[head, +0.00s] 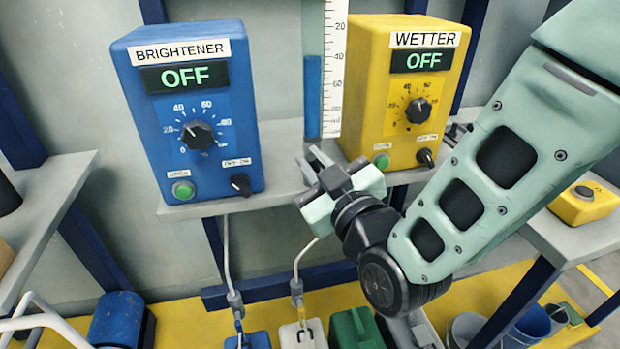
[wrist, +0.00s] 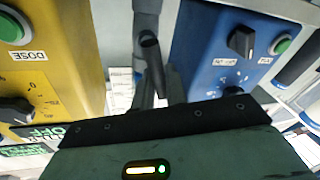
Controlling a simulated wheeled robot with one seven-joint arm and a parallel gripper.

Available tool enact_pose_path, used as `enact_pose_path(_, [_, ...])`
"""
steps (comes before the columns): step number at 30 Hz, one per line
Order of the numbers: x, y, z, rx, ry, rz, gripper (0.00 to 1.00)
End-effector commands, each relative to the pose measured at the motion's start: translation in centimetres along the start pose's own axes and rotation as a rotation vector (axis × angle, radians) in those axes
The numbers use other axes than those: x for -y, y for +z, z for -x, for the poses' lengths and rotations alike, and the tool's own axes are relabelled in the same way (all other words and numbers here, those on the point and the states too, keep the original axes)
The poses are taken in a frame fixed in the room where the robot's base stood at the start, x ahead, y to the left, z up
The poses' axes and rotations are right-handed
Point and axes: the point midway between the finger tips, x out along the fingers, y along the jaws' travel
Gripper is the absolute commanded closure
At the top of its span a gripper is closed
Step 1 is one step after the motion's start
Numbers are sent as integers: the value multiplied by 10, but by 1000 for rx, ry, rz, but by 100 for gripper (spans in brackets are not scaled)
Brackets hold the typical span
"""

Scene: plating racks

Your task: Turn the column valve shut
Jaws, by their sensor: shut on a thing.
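My gripper (head: 314,162) is in front of the shelf between the blue and yellow boxes, below the clear column with blue liquid (head: 312,95). In the wrist view my gripper (wrist: 160,88) has its two grey fingers close together on a dark grey bar, the valve handle (wrist: 151,55). The handle sits in front of a grey vertical pipe (wrist: 147,18). In the head view my gripper hides the valve. I cannot tell the handle's exact angle.
The blue BRIGHTENER box (head: 190,110) stands left and the yellow WETTER box (head: 400,90) right; both displays read OFF. A white ruler (head: 334,70) stands beside the column. Tubes run down to containers (head: 303,334) on the floor. Side benches flank the shelf (head: 235,203).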

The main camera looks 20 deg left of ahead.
Motion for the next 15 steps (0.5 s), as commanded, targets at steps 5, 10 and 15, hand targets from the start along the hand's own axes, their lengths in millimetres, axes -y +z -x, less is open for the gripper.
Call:
enact_pose_path(5, [-4, 5, 1, -25, 22, -123, 100])
enact_pose_path(10, [-7, 4, 2, -43, 36, -217, 100])
enact_pose_path(15, [-10, 4, 2, -54, 45, -277, 100])
